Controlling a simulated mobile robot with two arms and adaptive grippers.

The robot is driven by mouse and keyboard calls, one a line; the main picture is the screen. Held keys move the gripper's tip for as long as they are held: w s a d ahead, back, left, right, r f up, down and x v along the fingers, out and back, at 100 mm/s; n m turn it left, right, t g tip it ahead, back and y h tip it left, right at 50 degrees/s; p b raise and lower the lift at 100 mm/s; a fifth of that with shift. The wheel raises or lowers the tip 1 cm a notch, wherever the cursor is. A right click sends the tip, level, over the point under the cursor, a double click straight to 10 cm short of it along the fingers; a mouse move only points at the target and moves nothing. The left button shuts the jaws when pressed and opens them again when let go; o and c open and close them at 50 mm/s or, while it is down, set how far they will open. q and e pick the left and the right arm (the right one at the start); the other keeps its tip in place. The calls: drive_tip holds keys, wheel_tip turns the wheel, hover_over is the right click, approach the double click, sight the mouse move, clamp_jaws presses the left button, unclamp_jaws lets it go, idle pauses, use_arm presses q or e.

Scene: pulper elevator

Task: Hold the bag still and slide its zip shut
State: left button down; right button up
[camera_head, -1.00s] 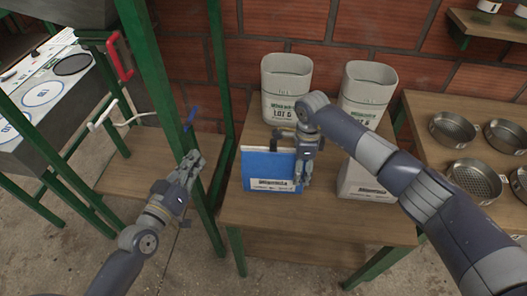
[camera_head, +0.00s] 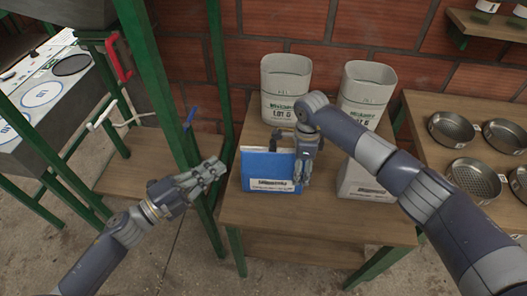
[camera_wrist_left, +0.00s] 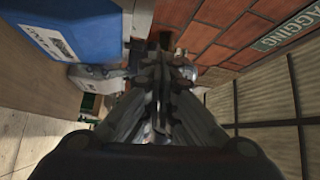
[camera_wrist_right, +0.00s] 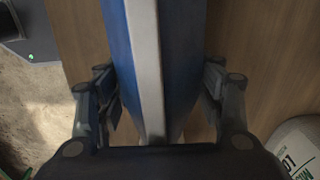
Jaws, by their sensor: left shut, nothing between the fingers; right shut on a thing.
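The blue bag (camera_head: 268,166) stands upright near the front left of the wooden table, with a white label low on its front. It also shows at the upper left of the left wrist view (camera_wrist_left: 88,25). My right gripper (camera_head: 303,182) is shut on the bag's right side; in the right wrist view (camera_wrist_right: 160,95) the blue bag and its pale grey edge strip run between the fingers. My left gripper (camera_head: 221,167) is shut and empty, just left of the bag and apart from it. I cannot make out the zip or its slider.
Two white printed sacks (camera_head: 286,88) (camera_head: 367,93) stand behind on the table (camera_head: 290,222). A green post (camera_head: 150,80) rises to the left. Metal sieves (camera_head: 452,130) lie on the right-hand table.

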use_arm(q)
drive_tip(key=w+d+m, duration=0.1)
drive_tip(key=w+d, duration=0.1)
drive_tip(key=d, duration=0.2)
drive_tip(key=w+d+f+m+g, duration=0.1)
drive_tip(key=w+d, duration=0.2)
drive_tip(key=d, duration=0.1)
drive_tip(key=w+d+f+m, duration=0.1)
drive_tip(key=w+d, duration=0.1)
drive_tip(key=d, duration=0.2)
drive_tip(key=shift+w+g, duration=0.25)
drive_tip(key=shift+g, duration=0.15)
drive_tip(key=d, duration=0.4)
drive_tip(key=shift+d, duration=0.1)
drive_tip(key=v, duration=1.4)
drive_tip(key=shift+f, duration=0.15)
drive_tip(key=shift+w, duration=0.1)
